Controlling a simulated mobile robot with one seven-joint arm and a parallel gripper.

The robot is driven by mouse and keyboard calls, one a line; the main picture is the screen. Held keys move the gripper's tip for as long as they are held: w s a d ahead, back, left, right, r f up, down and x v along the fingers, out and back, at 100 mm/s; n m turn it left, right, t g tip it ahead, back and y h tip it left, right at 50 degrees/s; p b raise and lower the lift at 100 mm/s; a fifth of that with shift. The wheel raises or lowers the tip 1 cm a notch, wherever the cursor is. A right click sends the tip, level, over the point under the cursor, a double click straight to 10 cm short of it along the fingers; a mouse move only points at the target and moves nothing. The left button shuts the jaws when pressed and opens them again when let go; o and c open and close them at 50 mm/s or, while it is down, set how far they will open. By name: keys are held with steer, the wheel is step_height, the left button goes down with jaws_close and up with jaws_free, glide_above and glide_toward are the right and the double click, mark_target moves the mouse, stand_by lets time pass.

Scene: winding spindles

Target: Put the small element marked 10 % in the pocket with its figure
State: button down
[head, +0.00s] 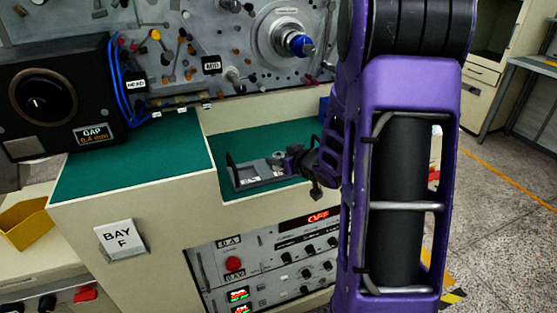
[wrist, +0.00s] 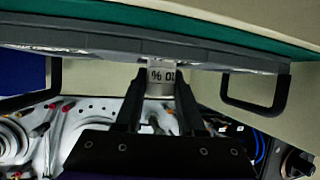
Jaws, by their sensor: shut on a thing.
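The small element marked 10 % (wrist: 161,77) is pale with dark print, which appears upside down in the wrist view. My gripper (wrist: 160,84) is shut on it, one dark finger on each side. The element is at the edge of a grey tray (wrist: 90,41) with black handles; I cannot tell whether it touches the tray or sits in a pocket. In the head view the tray (head: 246,181) lies on the green recessed top, with my gripper (head: 283,164) at its right part. The pockets and their figures cannot be read.
A black GAP box (head: 55,95) stands on the higher green top at left. Behind is a grey panel (head: 225,45) with knobs and a blue-capped spindle (head: 300,44). Below the recess is a control panel (head: 265,262). My arm covers the right of the recess.

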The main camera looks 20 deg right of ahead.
steer(key=shift+f, duration=0.15)
steer(key=c, duration=0.5)
jaws_free()
steer(key=shift+r, duration=0.4)
steer(key=p+v, duration=0.2)
steer(key=v, duration=1)
steer(key=shift+f, duration=0.15)
